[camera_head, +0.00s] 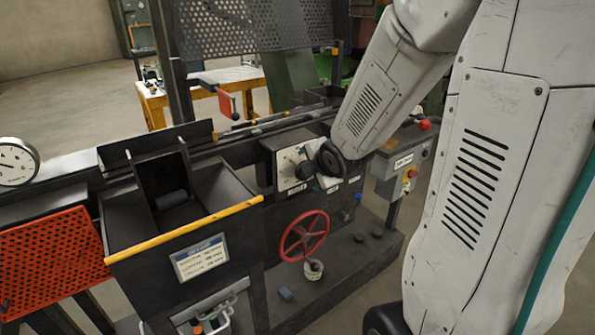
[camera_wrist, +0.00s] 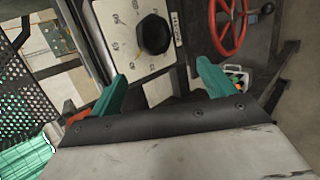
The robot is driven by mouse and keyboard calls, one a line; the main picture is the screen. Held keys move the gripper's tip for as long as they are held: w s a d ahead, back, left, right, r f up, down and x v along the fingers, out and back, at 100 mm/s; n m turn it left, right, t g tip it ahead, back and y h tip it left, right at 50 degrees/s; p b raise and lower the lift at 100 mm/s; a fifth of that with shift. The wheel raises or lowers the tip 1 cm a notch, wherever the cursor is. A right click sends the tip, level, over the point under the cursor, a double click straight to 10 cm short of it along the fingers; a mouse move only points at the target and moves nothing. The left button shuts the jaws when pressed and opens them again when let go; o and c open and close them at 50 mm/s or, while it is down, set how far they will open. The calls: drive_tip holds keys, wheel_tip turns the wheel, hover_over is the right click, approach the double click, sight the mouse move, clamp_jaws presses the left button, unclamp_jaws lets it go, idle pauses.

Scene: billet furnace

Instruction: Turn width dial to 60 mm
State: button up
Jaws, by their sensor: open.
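A black round dial knob (camera_wrist: 154,34) sits on a white scale plate (camera_wrist: 128,52) in the wrist view. Numbers ring its left side, but they are too small to read surely, and I cannot tell where the knob points. A small label stands beside the plate, not legible. My gripper (camera_wrist: 160,84) is open and empty, its two teal fingers apart and short of the knob in the picture. In the head view the knob (camera_head: 305,169) shows on the machine's front panel, close left of my wrist, which hides part of the panel.
A red handwheel (camera_head: 304,236) is below the panel. A dark bin with a yellow edge (camera_head: 185,243) stands left of it. A grey control box (camera_head: 402,172) with a red button is at the right. A dial gauge (camera_head: 17,162) and orange perforated guard (camera_head: 52,262) are far left.

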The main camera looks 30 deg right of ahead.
sight(304, 180)
drive_tip(key=w+d+f+n+t+y, duration=0.1)
drive_tip(key=d+f+n+t, duration=0.2)
drive_tip(key=n, duration=0.4)
drive_tip(key=d+f+n+t+y, duration=0.2)
drive_tip(key=f+n+t, duration=0.25)
drive_tip(key=n, duration=0.25)
drive_tip(key=shift+t, duration=0.25)
drive_tip(key=w, duration=0.7)
drive_tip(key=shift+w+a+r, duration=0.35)
drive_tip(key=shift+w+a, duration=0.05)
drive_tip(key=c, duration=1)
